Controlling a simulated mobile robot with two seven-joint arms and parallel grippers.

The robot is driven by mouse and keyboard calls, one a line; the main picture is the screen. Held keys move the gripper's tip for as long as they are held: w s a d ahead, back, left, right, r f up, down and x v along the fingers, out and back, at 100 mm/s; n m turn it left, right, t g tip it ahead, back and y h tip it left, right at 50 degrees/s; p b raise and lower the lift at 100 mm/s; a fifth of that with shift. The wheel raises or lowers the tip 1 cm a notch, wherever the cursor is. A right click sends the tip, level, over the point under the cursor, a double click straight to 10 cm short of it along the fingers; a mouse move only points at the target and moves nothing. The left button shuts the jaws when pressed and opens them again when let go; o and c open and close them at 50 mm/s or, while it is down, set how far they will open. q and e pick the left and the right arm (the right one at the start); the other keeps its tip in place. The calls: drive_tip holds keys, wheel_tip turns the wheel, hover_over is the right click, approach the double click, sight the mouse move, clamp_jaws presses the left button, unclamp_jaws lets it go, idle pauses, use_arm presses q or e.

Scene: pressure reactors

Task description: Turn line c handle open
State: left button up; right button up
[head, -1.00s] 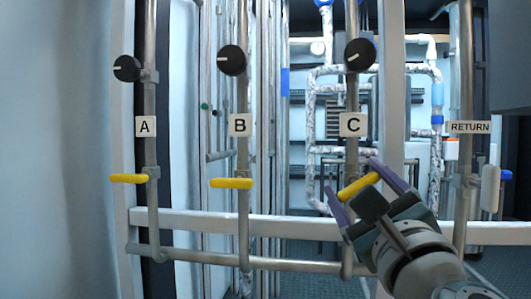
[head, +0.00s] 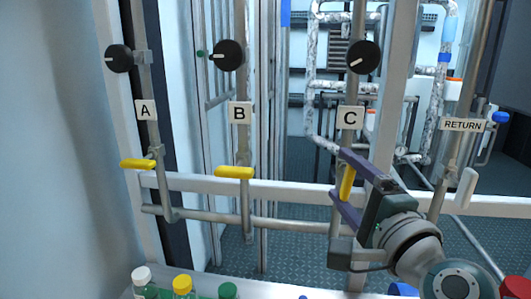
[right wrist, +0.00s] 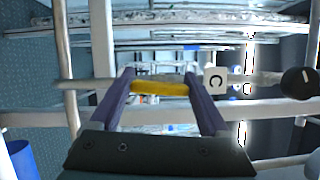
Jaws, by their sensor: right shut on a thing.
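The yellow line C handle (head: 347,183) sits on the pipe below the C label (head: 350,118) and stands close to upright in the head view. My right gripper (head: 340,173) is shut on it, one purple finger above and one below. In the right wrist view, the yellow handle (right wrist: 160,88) spans between the two purple fingers of the gripper (right wrist: 158,76), and the C label (right wrist: 215,80) is to its right. The fingers partly hide the handle's mount. My left gripper is not in view.
The line A handle (head: 137,164) and line B handle (head: 234,172) lie roughly level. Black knobs, such as the C knob (head: 363,57), sit above the labels. The RETURN pipe (head: 453,150) stands at right. Capped bottles (head: 182,286) stand at the bottom left. A white rail (head: 290,192) crosses behind.

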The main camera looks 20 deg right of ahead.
drive_tip(key=shift+n+p, duration=0.7)
drive_tip(key=shift+p, duration=0.05)
drive_tip(key=o, duration=1.2)
drive_tip(key=s, duration=0.3)
drive_tip(key=s+a, duration=0.1)
drive_tip(key=s, duration=0.6)
drive_tip(key=shift+a, duration=0.3)
